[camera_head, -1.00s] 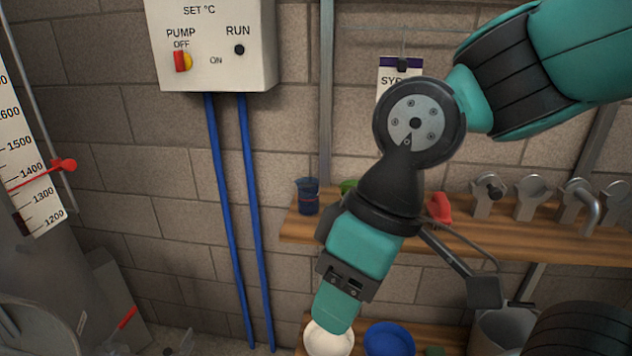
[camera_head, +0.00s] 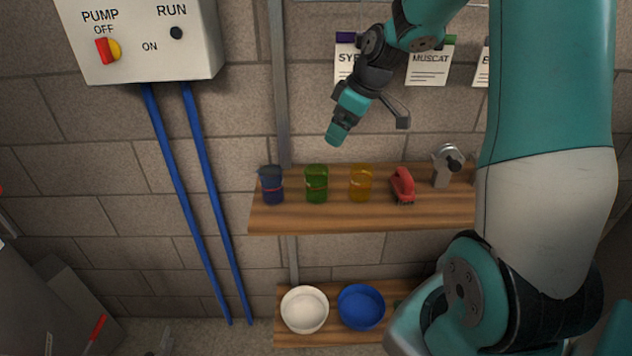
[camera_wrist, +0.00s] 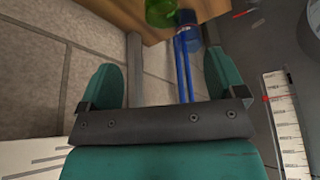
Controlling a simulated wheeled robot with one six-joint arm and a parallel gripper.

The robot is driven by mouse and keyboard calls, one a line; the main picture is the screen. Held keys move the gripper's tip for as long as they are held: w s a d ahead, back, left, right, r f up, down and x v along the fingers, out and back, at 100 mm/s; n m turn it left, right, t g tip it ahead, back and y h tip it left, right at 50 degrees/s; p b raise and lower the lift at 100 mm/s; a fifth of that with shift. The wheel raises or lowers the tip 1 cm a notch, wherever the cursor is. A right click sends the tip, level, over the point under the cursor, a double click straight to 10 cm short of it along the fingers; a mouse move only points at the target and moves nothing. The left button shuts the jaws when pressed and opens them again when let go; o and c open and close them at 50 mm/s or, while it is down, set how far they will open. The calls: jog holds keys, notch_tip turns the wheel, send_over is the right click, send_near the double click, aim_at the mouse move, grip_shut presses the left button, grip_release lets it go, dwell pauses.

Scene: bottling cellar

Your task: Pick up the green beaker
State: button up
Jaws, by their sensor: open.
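The green beaker (camera_head: 316,185) stands upright on the upper wooden shelf, between a dark blue beaker (camera_head: 271,184) and a yellow beaker (camera_head: 361,184). In the wrist view the green beaker (camera_wrist: 160,11) is at the top edge, partly cut off, beside the blue beaker (camera_wrist: 188,36). My gripper (camera_head: 338,134) is above the shelf and apart from the green beaker, a little right of it in the head view. In the wrist view its two teal fingers (camera_wrist: 163,75) are spread with nothing between them.
A red-handled brush (camera_head: 403,186) and a metal fitting (camera_head: 446,166) stand right of the beakers on the upper shelf (camera_head: 330,217). A white bowl (camera_head: 304,309) and a blue bowl (camera_head: 361,307) sit on the lower shelf. Blue pipes (camera_head: 180,195) run down the wall at left.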

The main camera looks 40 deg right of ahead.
jog(key=p, duration=0.2)
send_over(317, 184)
jog(key=d, duration=0.3)
notch_tip(317, 184, down, 10)
jog(key=shift+w+a+r+p+x, duration=0.15)
jog(key=shift+p+x, duration=0.25)
jog(key=shift+x, duration=0.5)
jog(key=shift+w+a+p+x, duration=0.1)
jog(key=shift+w+p+x, duration=0.2)
jog(key=shift+x, duration=0.6)
jog(key=shift+w+a+r+p+x, duration=0.1)
jog(key=shift+p+x, duration=0.35)
jog(key=shift+x, duration=0.5)
jog(key=shift+c, duration=0.4)
jog(key=c, duration=0.9)
